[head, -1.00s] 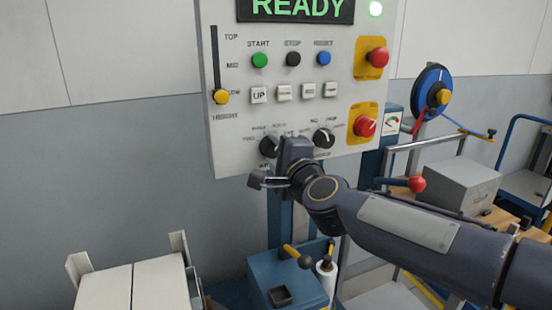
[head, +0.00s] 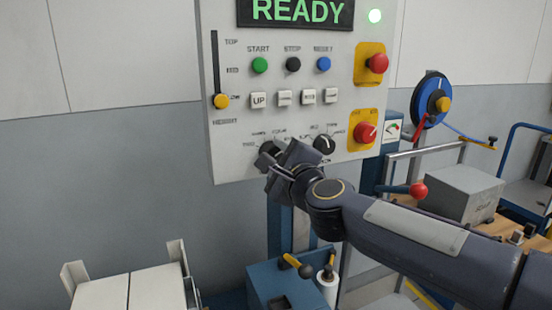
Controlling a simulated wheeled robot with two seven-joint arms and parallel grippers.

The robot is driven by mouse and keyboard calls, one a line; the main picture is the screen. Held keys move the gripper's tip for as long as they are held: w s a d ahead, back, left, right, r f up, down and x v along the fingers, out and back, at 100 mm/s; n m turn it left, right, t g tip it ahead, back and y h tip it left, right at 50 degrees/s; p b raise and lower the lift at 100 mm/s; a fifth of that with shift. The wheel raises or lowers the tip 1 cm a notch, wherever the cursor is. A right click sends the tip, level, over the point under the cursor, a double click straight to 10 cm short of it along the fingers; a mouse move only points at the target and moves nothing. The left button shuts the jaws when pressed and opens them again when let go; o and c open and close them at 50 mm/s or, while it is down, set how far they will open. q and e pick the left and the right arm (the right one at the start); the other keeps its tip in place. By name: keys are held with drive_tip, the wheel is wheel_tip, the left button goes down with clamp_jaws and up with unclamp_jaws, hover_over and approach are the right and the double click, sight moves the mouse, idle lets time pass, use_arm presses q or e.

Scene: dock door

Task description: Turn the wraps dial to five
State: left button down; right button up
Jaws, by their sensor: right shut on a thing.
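The white control panel (head: 225,160) carries two black dials low down. The left dial (head: 266,148), which appears to be the wraps dial, has small number-like labels around it, hard to read. My right gripper (head: 271,160) is shut on this dial, its jaws tilted. It covers most of the dial, so its pointer and the labels below and to the right are hidden. The other black dial (head: 324,144) stands free just right of the gripper, with a pale pointer mark. My left gripper is not in view.
Above are START (head: 260,65), STOP (head: 293,65) and RESET (head: 323,64) buttons, and a screen (head: 297,11) reading READY. A red knob (head: 365,132) on a yellow plate sits to the right. A yellow-handled slider (head: 221,101) is at left. A blue box (head: 270,285) stands below.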

drive_tip(key=o, duration=1)
drive_tip(key=v, duration=0.7)
drive_tip(key=shift+s, duration=0.4)
drive_tip(key=shift+d, duration=0.15)
